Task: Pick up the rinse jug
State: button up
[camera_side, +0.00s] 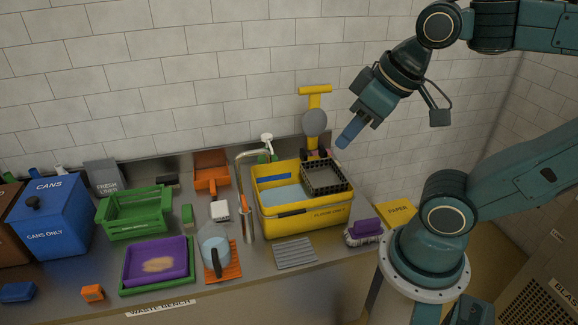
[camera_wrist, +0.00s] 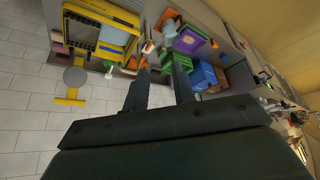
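The rinse jug seems to be the pale blue jug (camera_side: 213,248) with a dark handle. It stands on an orange ribbed mat (camera_side: 235,268) at the front middle of the bench, right of the purple tray. My gripper (camera_side: 345,138) is high above the right end of the bench, well up and to the right of the jug, touching nothing. In the wrist view my gripper (camera_wrist: 158,62) shows two dark fingers with a clear gap between them and nothing held.
A yellow tub (camera_side: 315,216) with a dark grid basket (camera_side: 341,189) and a curved tap (camera_side: 242,180) stand right of the jug. A purple tray (camera_side: 182,276), green crate (camera_side: 110,222) and blue cans bin (camera_side: 62,235) are left. A purple brush (camera_side: 365,228) lies right.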

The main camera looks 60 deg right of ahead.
jog(key=r, duration=0.1)
notch_tip(320, 180, up, 4)
jog(key=n+t+y, duration=0.6)
jog(key=y, duration=0.2)
send_over(215, 253)
jog(key=s+d, duration=0.1)
jog(key=s, duration=0.5)
notch_tip(215, 253, down, 51)
jog(key=shift+w+r, duration=0.15)
jog(key=shift+w+a+f+g, duration=0.3)
jog(key=shift+w+a, duration=0.1)
jog(key=shift+w, duration=0.2)
jog(key=shift+x, duration=2.95)
jog(key=shift+c, duration=0.3)
